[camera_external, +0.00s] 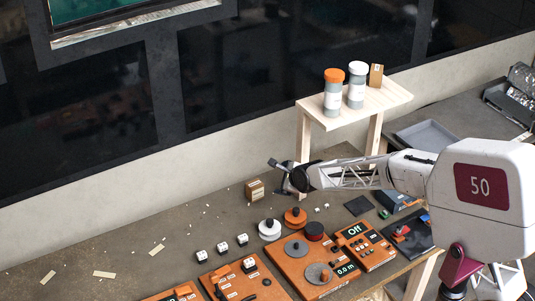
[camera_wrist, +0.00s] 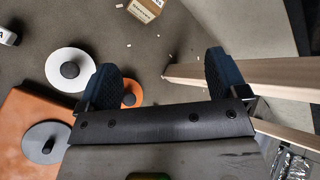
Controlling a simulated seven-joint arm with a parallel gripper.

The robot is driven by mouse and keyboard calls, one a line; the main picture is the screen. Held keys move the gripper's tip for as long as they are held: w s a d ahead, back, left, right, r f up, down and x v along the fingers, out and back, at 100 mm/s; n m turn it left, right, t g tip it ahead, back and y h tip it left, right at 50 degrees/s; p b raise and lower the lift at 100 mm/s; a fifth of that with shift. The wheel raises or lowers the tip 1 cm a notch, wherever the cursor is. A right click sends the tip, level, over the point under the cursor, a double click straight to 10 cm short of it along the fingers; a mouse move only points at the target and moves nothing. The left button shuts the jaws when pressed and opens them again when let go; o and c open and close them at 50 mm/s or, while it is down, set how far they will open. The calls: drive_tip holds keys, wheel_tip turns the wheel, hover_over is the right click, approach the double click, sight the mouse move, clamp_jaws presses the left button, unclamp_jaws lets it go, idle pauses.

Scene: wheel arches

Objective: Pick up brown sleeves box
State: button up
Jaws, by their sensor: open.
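A small brown cardboard box (camera_external: 254,191) with a printed label stands on the dark table, near the wall. It also shows at the top edge of the wrist view (camera_wrist: 145,9), partly cut off, its label too small to read surely. A second small brown box (camera_external: 376,76) stands on the wooden stand beside two jars; I cannot tell from its print what it holds. My gripper (camera_external: 283,173) is open and empty, above the table and a little right of the table's box. In the wrist view its two dark fingertips (camera_wrist: 162,78) are wide apart, with the box beyond them.
The light wooden stand (camera_external: 398,97) rises just right of my gripper; its legs show close in the wrist view. An orange-lidded jar (camera_external: 333,93) and a white-lidded jar (camera_external: 356,86) stand on it. Orange control panels (camera_external: 310,265), discs and several dice lie at the front.

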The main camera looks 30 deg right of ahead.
sight(258, 190)
drive_tip(key=w+f+m+t, duration=0.1)
drive_tip(key=w+f+m, duration=0.2)
drive_tip(key=f, duration=0.1)
drive_tip(key=w+a+f+m+t, duration=0.1)
drive_tip(key=w+f+m, duration=0.2)
drive_tip(key=f, duration=0.1)
drive_tip(key=w+a+f+m+t, duration=0.1)
drive_tip(key=w+f+m, duration=0.2)
drive_tip(key=f+m, duration=0.1)
drive_tip(key=shift+a+f, duration=0.25)
drive_tip(key=shift+f, duration=0.35)
drive_tip(key=shift+x, duration=1.25)
drive_tip(key=shift+x, duration=2.6)
drive_tip(key=shift+d+r, duration=0.1)
drive_tip(key=shift+d, duration=0.1)
drive_tip(key=c, duration=1)
